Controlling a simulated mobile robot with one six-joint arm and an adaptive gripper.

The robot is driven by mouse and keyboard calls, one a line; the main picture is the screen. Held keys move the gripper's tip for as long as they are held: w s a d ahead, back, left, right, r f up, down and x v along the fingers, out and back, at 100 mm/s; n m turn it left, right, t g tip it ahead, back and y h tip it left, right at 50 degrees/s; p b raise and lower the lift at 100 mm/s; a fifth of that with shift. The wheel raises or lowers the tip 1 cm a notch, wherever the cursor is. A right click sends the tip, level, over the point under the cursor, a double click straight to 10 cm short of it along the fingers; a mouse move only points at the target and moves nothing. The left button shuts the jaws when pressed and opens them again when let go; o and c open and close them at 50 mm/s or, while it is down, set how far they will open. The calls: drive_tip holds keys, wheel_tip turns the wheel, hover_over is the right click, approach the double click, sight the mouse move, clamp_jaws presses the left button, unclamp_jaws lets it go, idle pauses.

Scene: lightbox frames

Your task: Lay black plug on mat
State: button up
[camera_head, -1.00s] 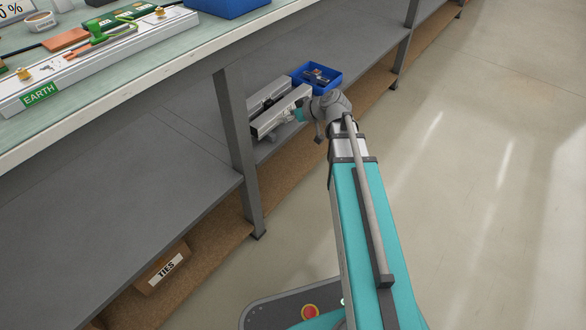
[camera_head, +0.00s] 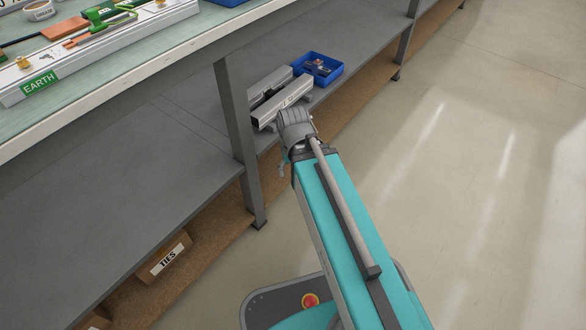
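I cannot make out a black plug or a mat in this view. My arm reaches from the bottom of the head view toward the lower grey shelf, and its wrist covers part of the shelf's front edge. A small part of what may be my gripper (camera_head: 283,166) shows below the wrist. Its fingers are too hidden to tell whether they are open or hold anything.
Silver channel pieces (camera_head: 283,101) lie on the lower shelf (camera_head: 130,175), with a dark area between them. A blue bin (camera_head: 326,77) with small parts stands beside them. A shelf post (camera_head: 238,140) stands left of my wrist. A TIES box (camera_head: 163,258) sits underneath. Open floor lies right.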

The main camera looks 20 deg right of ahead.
wheel_tip(320, 180, up, 11)
drive_tip(key=p, duration=1.1)
